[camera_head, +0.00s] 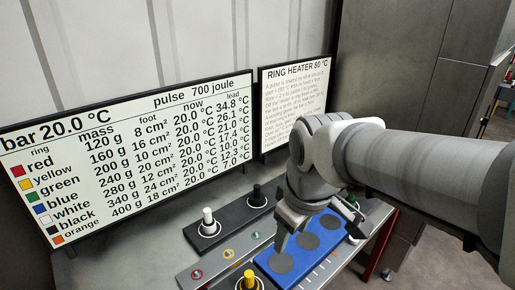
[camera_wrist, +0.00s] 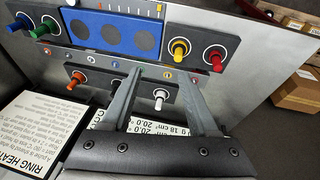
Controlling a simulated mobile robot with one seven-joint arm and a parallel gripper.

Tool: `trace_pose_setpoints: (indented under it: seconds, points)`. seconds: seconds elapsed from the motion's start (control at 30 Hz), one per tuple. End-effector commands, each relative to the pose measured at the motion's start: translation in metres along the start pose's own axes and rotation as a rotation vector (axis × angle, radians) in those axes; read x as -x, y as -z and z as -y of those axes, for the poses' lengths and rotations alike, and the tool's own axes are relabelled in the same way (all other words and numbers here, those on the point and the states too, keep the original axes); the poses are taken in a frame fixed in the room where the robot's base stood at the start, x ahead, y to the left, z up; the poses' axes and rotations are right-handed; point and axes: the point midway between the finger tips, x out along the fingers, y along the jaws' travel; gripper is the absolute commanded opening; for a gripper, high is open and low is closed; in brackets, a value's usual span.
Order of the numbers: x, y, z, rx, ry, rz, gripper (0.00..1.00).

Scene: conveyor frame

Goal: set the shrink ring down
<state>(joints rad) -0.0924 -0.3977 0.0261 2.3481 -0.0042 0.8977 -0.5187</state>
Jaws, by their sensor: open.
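My gripper (camera_wrist: 160,78) is open, its two fingers apart with nothing seen between their tips. In the head view my gripper (camera_head: 283,240) is over the blue block with dark round discs (camera_head: 282,262). I cannot pick out a loose shrink ring in either view. In the wrist view several coloured pegs stand in pale collars on dark holders: white (camera_wrist: 160,98) near the right finger, orange (camera_wrist: 77,80) on the left, yellow (camera_wrist: 179,49) and red (camera_wrist: 215,57) at the right. The left finger hides part of the middle holder.
A grey strip (camera_head: 220,256) with small coloured ring marks runs beside the blue block. A panel of ring data (camera_head: 120,150) and a ring heater sign (camera_head: 296,100) stand behind the bench. A cardboard box (camera_wrist: 298,92) lies beyond the bench edge.

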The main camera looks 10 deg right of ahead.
Motion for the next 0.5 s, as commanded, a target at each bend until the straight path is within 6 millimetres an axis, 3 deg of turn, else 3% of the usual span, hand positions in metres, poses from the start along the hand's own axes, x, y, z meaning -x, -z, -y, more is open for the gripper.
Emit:
trace_pose_setpoints:
  seconds: [0.2, 0.5]
  points:
    - [0.032, -0.038, 0.000, -0.408, -0.067, -0.119, 0.60]
    - [0.042, -0.058, 0.003, -0.632, -0.083, -0.186, 0.60]
